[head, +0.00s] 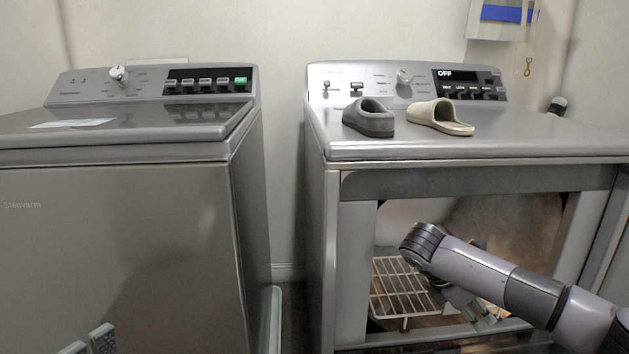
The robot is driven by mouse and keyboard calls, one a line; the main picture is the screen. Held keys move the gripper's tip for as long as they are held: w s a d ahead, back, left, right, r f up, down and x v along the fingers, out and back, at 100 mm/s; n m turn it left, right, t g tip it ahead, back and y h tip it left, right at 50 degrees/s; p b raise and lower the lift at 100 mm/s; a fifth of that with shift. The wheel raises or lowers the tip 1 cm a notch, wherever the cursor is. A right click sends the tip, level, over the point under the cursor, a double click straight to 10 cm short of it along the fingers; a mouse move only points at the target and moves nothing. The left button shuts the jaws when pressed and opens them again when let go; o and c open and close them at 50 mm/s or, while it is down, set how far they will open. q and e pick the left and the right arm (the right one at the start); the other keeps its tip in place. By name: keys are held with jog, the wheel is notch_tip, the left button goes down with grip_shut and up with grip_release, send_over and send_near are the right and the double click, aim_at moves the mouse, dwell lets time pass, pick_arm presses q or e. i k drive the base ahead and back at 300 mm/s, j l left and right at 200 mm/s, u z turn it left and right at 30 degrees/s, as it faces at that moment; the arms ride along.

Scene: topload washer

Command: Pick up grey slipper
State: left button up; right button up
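The grey slipper (369,118) sits on top of the right-hand appliance, toward its left side. Its opening shows at the upper right, and no gripper touches it. A beige slipper (440,116) lies just to its right, with a small gap between them. My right gripper (476,312) is low, in front of the appliance's open front and well below the slippers. My own arm partly covers it, and I cannot tell whether its fingers are open. My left gripper (88,346) shows only its fingertips at the bottom left edge.
The right-hand appliance (345,250) has an open front with a wire rack (397,285) inside. A grey topload washer (110,240) stands at the left, across a narrow gap. The appliance top is clear in front of the slippers; a control panel rises behind them.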

aim_at(368, 115)
jog(key=k, duration=1.15)
